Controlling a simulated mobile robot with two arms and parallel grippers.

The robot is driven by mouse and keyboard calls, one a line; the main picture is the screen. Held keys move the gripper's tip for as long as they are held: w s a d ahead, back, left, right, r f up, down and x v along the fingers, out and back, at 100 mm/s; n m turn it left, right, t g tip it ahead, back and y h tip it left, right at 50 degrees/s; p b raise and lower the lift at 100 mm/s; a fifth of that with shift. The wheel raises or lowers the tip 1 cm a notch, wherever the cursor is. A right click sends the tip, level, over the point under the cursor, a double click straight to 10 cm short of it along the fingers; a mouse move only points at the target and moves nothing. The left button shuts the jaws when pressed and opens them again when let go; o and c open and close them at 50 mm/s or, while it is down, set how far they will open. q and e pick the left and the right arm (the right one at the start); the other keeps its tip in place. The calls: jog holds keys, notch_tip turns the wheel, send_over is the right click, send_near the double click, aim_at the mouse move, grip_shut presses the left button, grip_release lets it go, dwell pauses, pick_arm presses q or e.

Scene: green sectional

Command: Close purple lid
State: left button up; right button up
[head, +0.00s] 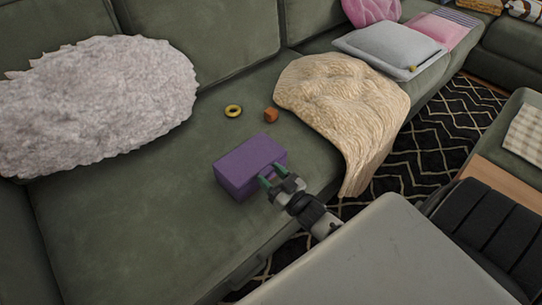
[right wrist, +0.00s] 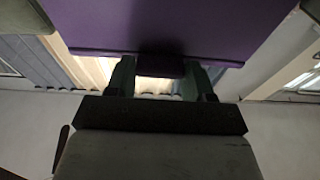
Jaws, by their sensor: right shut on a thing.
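A purple box (head: 231,182) sits on the green sofa seat, in the middle of the head view. Its purple lid (head: 247,156) forms the top face and looks flat over the box; I cannot tell if a small gap is left. My right gripper (head: 271,178) is at the box's near right edge. In the right wrist view, the gripper (right wrist: 158,80) has its two green fingers on either side of a dark tab (right wrist: 157,66) below the purple lid (right wrist: 160,22), and is shut on it. My left gripper is not in view.
A yellow ring (head: 233,111) and a small orange-brown block (head: 271,115) lie behind the box. A beige throw (head: 345,105) drapes over the seat edge to the right. A fluffy grey cushion (head: 95,100) lies at left. The seat left of the box is clear.

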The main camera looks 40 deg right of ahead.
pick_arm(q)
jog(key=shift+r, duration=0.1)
pick_arm(e)
jog(key=shift+s+f, duration=0.1)
jog(key=shift+f, duration=0.3)
jog(key=o, duration=1)
jog(key=shift+o, duration=1.5)
jog(key=shift+r, duration=0.15)
jog(key=shift+s, duration=0.35)
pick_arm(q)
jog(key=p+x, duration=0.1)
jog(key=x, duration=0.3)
pick_arm(e)
jog(key=v, duration=1)
